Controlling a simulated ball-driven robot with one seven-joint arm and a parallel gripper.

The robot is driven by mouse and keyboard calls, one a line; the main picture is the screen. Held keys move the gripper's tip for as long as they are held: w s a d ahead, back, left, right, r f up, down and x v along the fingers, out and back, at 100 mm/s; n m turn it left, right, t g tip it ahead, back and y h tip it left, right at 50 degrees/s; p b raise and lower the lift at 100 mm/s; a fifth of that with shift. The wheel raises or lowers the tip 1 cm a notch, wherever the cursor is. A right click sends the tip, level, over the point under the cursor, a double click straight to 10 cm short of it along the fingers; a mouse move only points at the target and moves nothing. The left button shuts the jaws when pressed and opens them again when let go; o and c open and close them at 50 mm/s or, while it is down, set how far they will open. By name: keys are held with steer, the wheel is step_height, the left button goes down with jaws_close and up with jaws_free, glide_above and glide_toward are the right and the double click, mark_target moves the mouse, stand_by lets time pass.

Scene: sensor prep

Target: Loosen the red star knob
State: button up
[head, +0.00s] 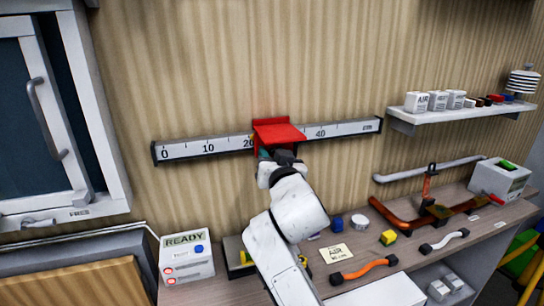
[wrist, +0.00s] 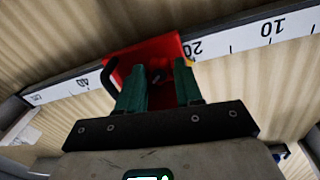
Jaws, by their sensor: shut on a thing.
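A red carriage (head: 278,132) sits on the numbered wall rail (head: 215,146), between the 20 and 40 marks. In the wrist view the red carriage (wrist: 150,52) fills the space behind the fingers, with a black handle (wrist: 108,74) at its left. My gripper (head: 278,152) is at the carriage's lower front; its teal fingers also show in the wrist view (wrist: 160,72). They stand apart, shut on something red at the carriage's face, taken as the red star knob. The knob's star shape cannot be made out, and my gripper hides this spot in the head view.
A bench below holds a READY box (head: 186,262), an orange-handled tool (head: 363,268), a yellow block (head: 388,237) and a brown bent pipe (head: 405,225). A shelf (head: 410,117) with AIR boxes is at right; a window (head: 45,110) is at left.

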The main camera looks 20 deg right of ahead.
steer(key=n, duration=0.6)
steer(key=shift+d+t+p, duration=0.1)
steer(key=shift+t+p, duration=0.2)
steer(key=n+p, duration=0.1)
steer(key=n, duration=0.4)
steer(key=shift+y, duration=0.3)
steer(key=shift+n+p, duration=0.3)
steer(key=o, duration=1)
steer(key=shift+o, duration=0.2)
steer(key=shift+s+d, duration=0.1)
